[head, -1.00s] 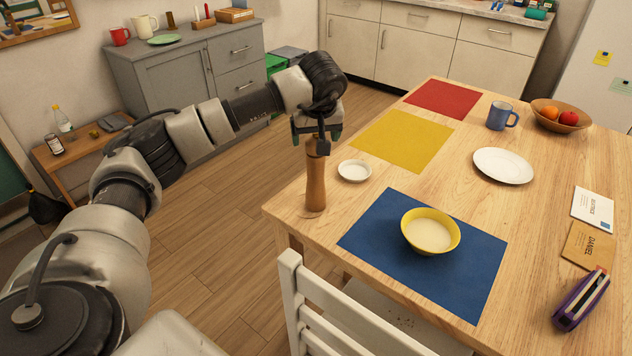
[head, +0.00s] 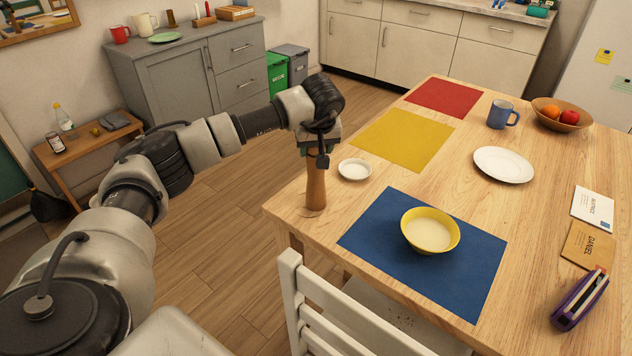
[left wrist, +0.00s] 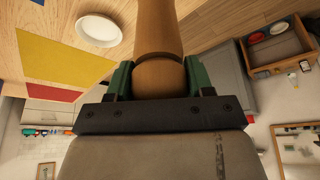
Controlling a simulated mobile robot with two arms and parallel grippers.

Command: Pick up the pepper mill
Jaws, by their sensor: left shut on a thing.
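The pepper mill (head: 316,187) is a tall brown wooden mill standing upright near the left edge of the wooden table. My left gripper (head: 320,152) is above it, shut on its upper part. In the left wrist view the green fingers of my left gripper (left wrist: 159,80) sit on both sides of the mill's rounded head, and the mill's body (left wrist: 155,28) stretches away from them. The mill's base appears to rest on the table. The top of the mill is hidden by the gripper in the head view. My right gripper is not in view.
A small white dish (head: 355,169) stands close to the right of the mill. A blue mat (head: 375,240) with a yellow bowl (head: 430,248) lies in front. A white chair (head: 325,325) is at the near table edge. A yellow mat (head: 405,138) lies farther back.

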